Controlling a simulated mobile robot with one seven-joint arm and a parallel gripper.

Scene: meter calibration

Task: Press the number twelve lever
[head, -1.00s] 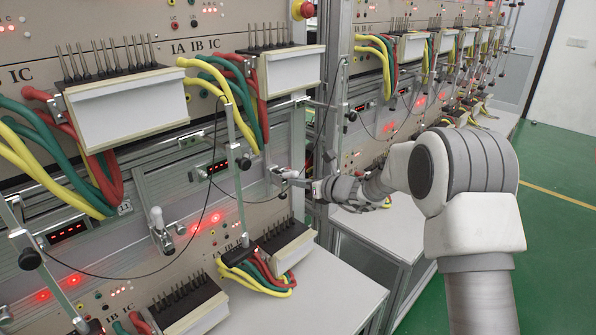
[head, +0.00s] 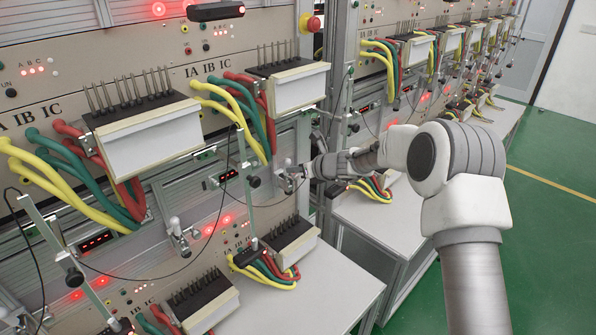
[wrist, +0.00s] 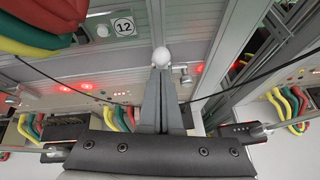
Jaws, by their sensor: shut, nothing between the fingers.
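The number twelve lever ends in a white round knob (wrist: 161,56), seen in the wrist view straight ahead of my fingertips. A round label reading 12 (wrist: 124,26) is on the panel up and left of the knob. My gripper (wrist: 161,72) is shut, its two grey fingers together with nothing between them. The fingertips overlap the lower edge of the knob; I cannot tell whether they touch it. The lever's shaft is hidden behind the fingers. In the head view my gripper (head: 305,171) reaches leftward to the lever (head: 283,174) on the metal panel, close beside it.
A thin black wire (wrist: 226,92) crosses the wrist view near the fingers. Another lever with a white knob (head: 175,224) is on the panel to the left. White meter boxes (head: 302,88) and thick coloured cables (wrist: 45,25) jut out above. A white tabletop (head: 315,280) lies below.

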